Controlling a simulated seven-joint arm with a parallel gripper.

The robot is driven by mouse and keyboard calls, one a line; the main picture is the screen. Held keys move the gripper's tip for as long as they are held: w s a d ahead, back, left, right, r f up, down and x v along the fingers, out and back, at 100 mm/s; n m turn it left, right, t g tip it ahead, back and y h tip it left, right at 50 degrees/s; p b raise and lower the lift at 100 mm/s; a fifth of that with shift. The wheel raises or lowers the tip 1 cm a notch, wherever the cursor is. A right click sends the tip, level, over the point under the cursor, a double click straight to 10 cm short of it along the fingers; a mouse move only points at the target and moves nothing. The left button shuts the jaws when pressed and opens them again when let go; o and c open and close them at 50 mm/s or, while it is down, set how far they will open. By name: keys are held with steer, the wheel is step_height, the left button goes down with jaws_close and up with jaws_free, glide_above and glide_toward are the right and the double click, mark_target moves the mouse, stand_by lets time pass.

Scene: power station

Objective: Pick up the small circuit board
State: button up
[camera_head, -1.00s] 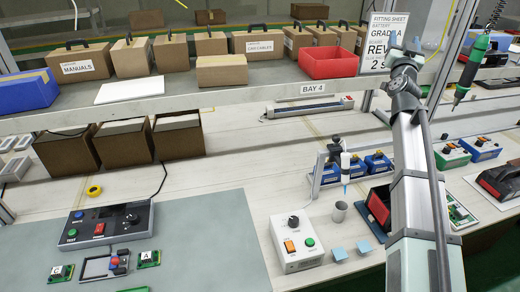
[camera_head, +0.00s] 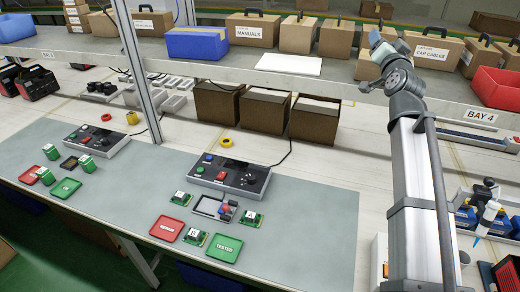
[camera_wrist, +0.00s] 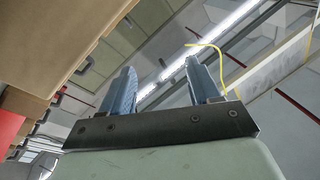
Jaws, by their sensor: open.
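Several small green circuit boards lie on the grey mat (camera_head: 310,225) in the head view. One board (camera_head: 181,198) is left of the test fixture, one board (camera_head: 250,219) is right of it, and one board (camera_head: 195,237) lies between the red and green trays. My gripper (camera_wrist: 162,88) is open and empty in the wrist view, its two blue fingers apart and pointing up toward the ceiling. In the head view my arm rises on the right, well away from the boards, and its fingers are hard to make out.
A red tray (camera_head: 167,229) and a green tray marked TESTED (camera_head: 225,247) lie near the mat's front edge. A black control box (camera_head: 229,176) stands behind the boards. A second station (camera_head: 96,140) is at left. The shelf (camera_head: 310,83) with cartons spans the back.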

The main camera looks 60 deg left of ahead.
steer(key=s+a+g, duration=0.3)
steer(key=s+a, duration=0.4)
steer(key=s, duration=0.3)
steer(key=n+g+h, duration=0.3)
steer(key=g+h, duration=0.2)
steer(key=h, duration=0.9)
glide_above(250, 215)
steer(key=s+d, duration=0.1)
steer(key=d, duration=0.1)
step_height(250, 215, down, 44)
steer(key=shift+a+f, duration=0.1)
steer(key=shift+a, duration=0.05)
steer(key=shift+s+x, duration=0.1)
steer(key=shift+x, duration=1.2)
steer(key=shift+s+x, duration=0.15)
steer(key=shift+x, duration=1.2)
jaws_close()
